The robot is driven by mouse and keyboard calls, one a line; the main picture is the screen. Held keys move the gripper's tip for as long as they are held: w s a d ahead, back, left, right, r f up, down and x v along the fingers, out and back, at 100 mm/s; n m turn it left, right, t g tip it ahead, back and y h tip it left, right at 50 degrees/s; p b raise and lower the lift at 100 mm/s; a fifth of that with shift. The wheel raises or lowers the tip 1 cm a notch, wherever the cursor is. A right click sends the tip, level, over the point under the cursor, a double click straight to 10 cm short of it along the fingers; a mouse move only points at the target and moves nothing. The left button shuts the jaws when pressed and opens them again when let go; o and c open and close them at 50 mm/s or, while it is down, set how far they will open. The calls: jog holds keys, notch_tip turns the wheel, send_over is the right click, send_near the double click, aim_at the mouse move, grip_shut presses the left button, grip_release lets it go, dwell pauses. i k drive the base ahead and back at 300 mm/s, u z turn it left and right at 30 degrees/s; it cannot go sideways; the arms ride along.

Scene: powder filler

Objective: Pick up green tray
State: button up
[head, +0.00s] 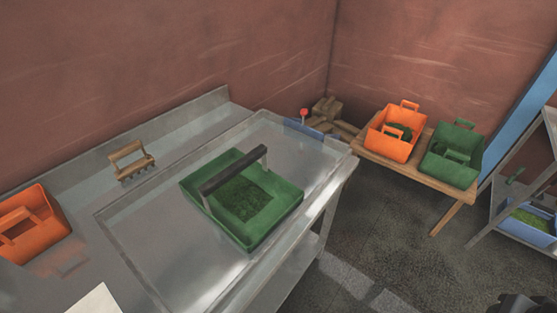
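A green tray (284,221) with a dark grey bar handle across it sits on the metal table, right of the table's middle. Green powder or grass-like material lies in its bottom. A second green tray (466,172) stands on a small wooden table at the back right. A dark shape at the bottom right edge may be part of my gripper, but I cannot be sure. No gripper fingers can be made out, and nothing is seen touching either green tray.
The metal table (140,255) has raised edges. An orange tray (28,240) and a wooden rake-like tool (130,160) are on its left. An orange tray (384,145) shares the wooden table (408,163). A metal shelf with a blue tray (527,233) stands at right. Grey floor lies between.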

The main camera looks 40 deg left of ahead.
aim_at(246, 200)
jog(key=i, duration=1.25)
jog(key=u, duration=3.65)
jog(key=i, duration=0.5)
jog(key=z, duration=0.05)
